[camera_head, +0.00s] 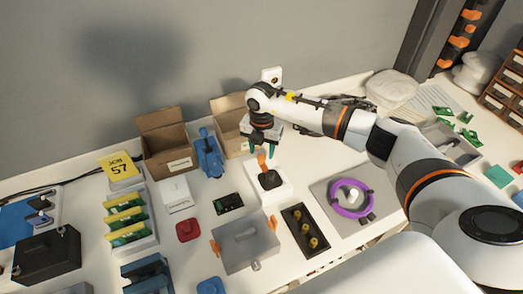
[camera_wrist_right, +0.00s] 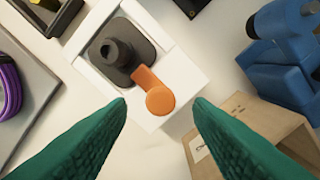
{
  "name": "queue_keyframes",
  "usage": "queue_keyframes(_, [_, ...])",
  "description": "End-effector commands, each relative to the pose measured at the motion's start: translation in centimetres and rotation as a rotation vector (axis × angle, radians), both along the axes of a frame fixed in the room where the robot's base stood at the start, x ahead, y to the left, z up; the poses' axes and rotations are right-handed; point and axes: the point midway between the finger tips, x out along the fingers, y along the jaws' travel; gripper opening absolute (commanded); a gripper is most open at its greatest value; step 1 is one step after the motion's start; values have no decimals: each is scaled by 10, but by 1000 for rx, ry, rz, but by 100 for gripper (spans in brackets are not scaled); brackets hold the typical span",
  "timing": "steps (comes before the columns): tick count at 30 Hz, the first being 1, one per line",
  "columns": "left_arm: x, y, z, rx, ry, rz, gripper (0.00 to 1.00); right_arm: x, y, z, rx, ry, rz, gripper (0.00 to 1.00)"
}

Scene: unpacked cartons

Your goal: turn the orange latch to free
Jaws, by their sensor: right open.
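The orange latch (camera_wrist_right: 156,92) is a short lever with a round end, joined to a dark grey hub on a dark square plate (camera_wrist_right: 103,47). The plate sits on a white block (camera_wrist_right: 180,62). In the head view the latch (camera_head: 262,160) points away from me, toward the back of the table. My right gripper (camera_head: 262,150) is above it, pointing down. In the right wrist view its green fingers (camera_wrist_right: 160,108) are apart, one on each side of the latch's round end, with nothing between them gripped. I cannot tell their exact height. My left gripper is not in view.
An open carton (camera_head: 166,145) and a blue clamp-like object (camera_head: 208,154) stand left of the latch block. A grey box with orange clips (camera_head: 245,243), a dark strip with yellow knobs (camera_head: 305,231) and a purple ring (camera_head: 351,197) lie nearer me. A wall closes the back.

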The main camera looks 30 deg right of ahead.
Motion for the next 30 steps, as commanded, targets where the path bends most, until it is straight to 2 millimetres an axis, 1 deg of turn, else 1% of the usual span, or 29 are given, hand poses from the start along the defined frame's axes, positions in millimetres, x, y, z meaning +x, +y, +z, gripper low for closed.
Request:
queue_keyframes(3, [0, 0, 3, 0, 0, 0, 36, 0, 0, -14, 0, 0, 0, 47])
queue_keyframes(6, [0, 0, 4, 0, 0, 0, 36, 0, 0, -21, 0, 1, 0, 47])
queue_keyframes(15, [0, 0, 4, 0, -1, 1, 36, 0, 0, -24, 1, -1, 1, 47])
queue_keyframes(16, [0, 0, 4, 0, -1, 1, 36, 0, 0, -24, 1, -1, 1, 45])
queue_keyframes(21, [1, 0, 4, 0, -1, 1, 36, 0, 0, -23, 1, -1, 1, 17])
queue_keyframes(24, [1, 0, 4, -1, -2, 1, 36, 0, 0, -23, 1, -1, 1, 2])
queue_keyframes(30, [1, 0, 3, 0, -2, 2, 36, 0, 0, -23, 1, -1, 13, 2])
